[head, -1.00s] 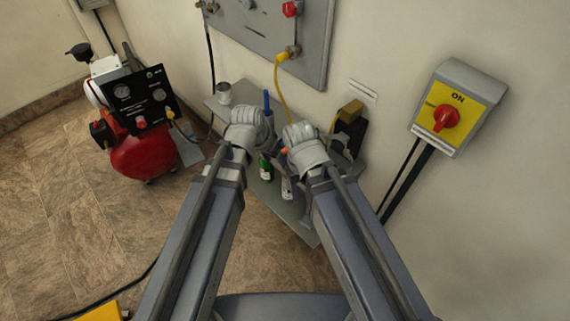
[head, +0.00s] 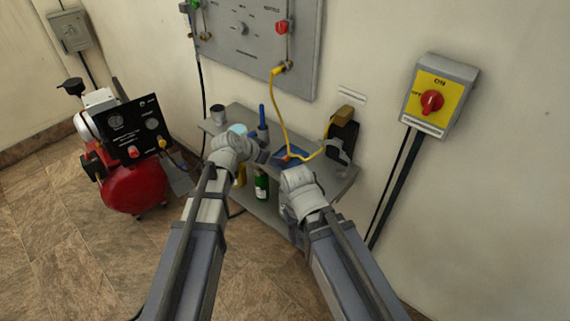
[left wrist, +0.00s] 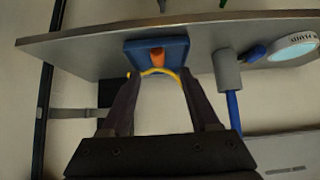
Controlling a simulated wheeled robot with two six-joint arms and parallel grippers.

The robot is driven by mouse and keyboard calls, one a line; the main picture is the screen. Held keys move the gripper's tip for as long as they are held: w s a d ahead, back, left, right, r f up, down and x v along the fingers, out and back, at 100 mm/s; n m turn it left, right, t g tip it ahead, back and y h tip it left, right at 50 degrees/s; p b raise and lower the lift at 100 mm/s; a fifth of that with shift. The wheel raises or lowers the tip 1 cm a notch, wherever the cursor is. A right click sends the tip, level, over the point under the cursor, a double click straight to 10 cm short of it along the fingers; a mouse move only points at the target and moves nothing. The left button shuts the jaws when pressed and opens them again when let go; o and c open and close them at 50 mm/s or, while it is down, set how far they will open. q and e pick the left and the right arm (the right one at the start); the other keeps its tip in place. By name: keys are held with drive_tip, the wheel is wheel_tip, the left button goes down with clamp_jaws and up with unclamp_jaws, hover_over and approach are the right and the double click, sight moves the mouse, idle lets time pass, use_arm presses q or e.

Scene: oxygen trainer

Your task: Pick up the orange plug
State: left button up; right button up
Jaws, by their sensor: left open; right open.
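The small orange plug (left wrist: 157,57) lies in a square blue tray (left wrist: 178,42) on the grey shelf. In the head view the plug (head: 287,157) shows as a small orange spot at the shelf's middle. My left gripper (left wrist: 160,78) is open and empty, its two fingers pointing at the tray, with the plug between and beyond the tips. In the head view my left arm reaches in left of the plug. My right gripper (head: 297,182) is in front of the shelf, close to the plug's right; its fingertips are mostly hidden by its wrist.
The grey shelf (head: 340,183) also bears a blue-handled tool (head: 262,120), a grey cup (head: 218,114) and a black-and-tan holder (head: 342,135). A yellow hose (head: 281,110) hangs from the wall panel (head: 250,62) to the shelf. A green bottle (head: 261,186) stands below. A red compressor (head: 135,187) is at left.

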sight(279, 166)
use_arm(q)
drive_tip(key=shift+s+f+b+x, duration=0.15)
drive_tip(key=shift+b+x, duration=0.9)
drive_tip(key=shift+x, duration=0.35)
drive_tip(key=shift+s+f+b+x, duration=0.15)
drive_tip(key=shift+b+x, duration=0.9)
drive_tip(key=shift+x, duration=0.4)
drive_tip(key=shift+a+r, duration=0.1)
drive_tip(key=shift+r, duration=0.05)
drive_tip(key=shift+c, duration=0.4)
clamp_jaws()
